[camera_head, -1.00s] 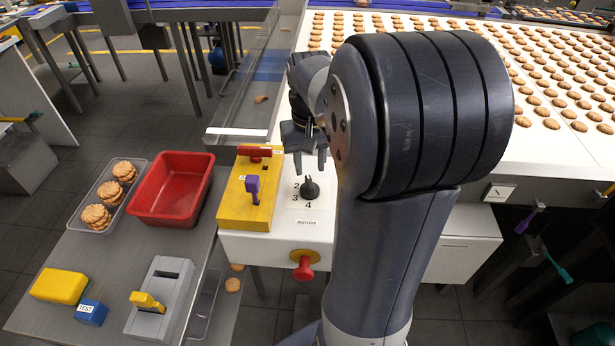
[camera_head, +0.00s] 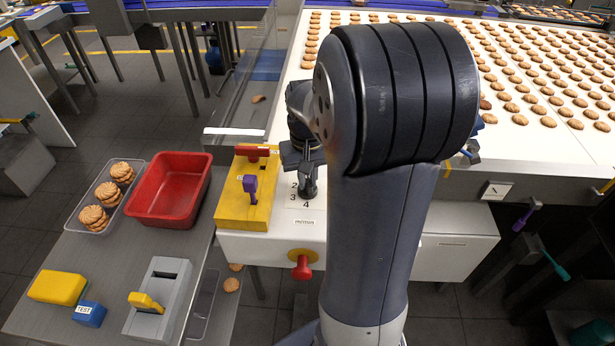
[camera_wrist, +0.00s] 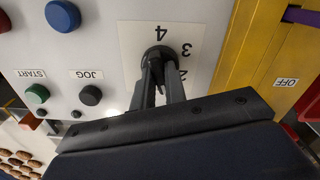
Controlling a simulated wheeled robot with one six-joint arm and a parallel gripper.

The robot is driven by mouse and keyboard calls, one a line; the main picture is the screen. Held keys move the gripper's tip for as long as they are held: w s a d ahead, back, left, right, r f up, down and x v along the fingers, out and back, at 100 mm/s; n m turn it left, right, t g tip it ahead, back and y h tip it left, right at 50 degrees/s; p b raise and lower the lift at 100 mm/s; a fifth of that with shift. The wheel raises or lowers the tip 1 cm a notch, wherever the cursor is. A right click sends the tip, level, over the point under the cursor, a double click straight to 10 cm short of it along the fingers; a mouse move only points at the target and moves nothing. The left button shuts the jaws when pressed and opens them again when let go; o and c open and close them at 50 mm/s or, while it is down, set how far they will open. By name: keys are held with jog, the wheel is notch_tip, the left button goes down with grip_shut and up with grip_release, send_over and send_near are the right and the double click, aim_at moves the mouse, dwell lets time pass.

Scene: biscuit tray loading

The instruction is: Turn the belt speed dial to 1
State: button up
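The black belt speed dial (camera_head: 309,188) stands on the white control panel, on a white plate (camera_head: 296,205) with printed numbers; 2, 3 and 4 show. My gripper (camera_head: 308,182) points down over the dial in the head view. In the wrist view my gripper (camera_wrist: 162,68) has its two fingers on either side of the dial (camera_wrist: 156,55), with a gap between them. Whether they touch the knob is not clear. The 1 and the pointer's exact direction are hidden or too small to tell.
Left of the dial is a yellow box (camera_head: 232,211) with a purple lever (camera_head: 250,186) and a red handle (camera_head: 258,152). A red mushroom button (camera_head: 302,268) sits on the panel's front. Green (camera_wrist: 38,94), black (camera_wrist: 91,95) and blue (camera_wrist: 62,15) buttons are near the dial.

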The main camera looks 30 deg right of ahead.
grip_shut()
jog(key=shift+m, duration=2)
jog(key=o, duration=0.6)
grip_release()
